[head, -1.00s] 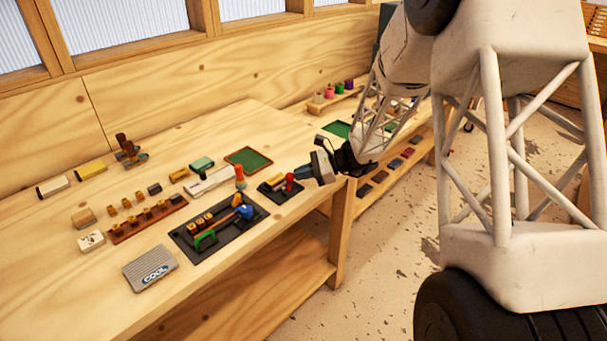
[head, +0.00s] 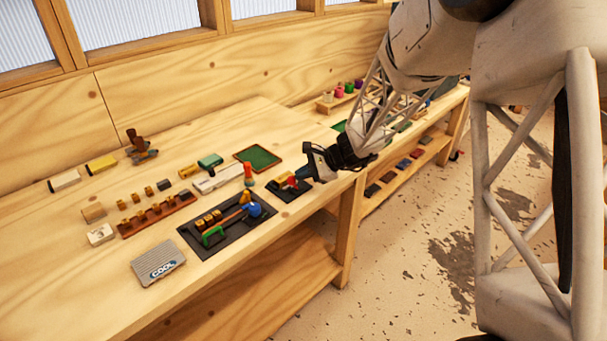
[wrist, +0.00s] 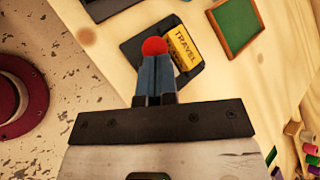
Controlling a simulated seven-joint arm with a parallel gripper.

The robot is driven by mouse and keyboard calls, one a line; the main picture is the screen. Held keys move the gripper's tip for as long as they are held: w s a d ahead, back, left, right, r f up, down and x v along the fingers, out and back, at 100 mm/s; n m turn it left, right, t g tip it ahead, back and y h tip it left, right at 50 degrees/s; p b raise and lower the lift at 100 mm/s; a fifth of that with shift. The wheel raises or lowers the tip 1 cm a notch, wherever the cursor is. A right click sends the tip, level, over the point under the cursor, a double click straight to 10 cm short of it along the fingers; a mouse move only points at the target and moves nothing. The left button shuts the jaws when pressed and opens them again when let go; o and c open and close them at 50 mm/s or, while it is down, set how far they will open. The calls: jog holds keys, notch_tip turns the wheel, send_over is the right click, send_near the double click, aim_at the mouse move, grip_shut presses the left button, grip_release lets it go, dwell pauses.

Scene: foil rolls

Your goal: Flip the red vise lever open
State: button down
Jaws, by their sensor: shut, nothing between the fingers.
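The red vise lever shows in the wrist view as a round red knob (wrist: 154,47) right at the tips of my gripper (wrist: 155,60). My gripper's two blue-grey fingers are together, with nothing seen between them. Whether they touch the knob I cannot tell. The vise lies on a dark base plate (wrist: 135,50), with a yellow block marked "TRAVEL" (wrist: 184,47) beside the knob. In the head view my gripper (head: 303,172) is at the vise near the bench's front edge, and a bit of the red lever (head: 292,182) shows left of it. My gripper hides part of the vise.
A dark tray with tools (head: 193,240) lies left of the vise. A red-topped peg (head: 248,171) stands close by. A green board (head: 258,157) lies behind, also in the wrist view (wrist: 234,22). The bench's front edge is close.

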jog(key=shift+r, duration=0.15)
jog(key=shift+r, duration=0.6)
jog(key=v, duration=1.4)
jog(key=shift+s+a+r, duration=0.25)
jog(key=shift+a+r, duration=0.1)
jog(key=shift+r, duration=0.05)
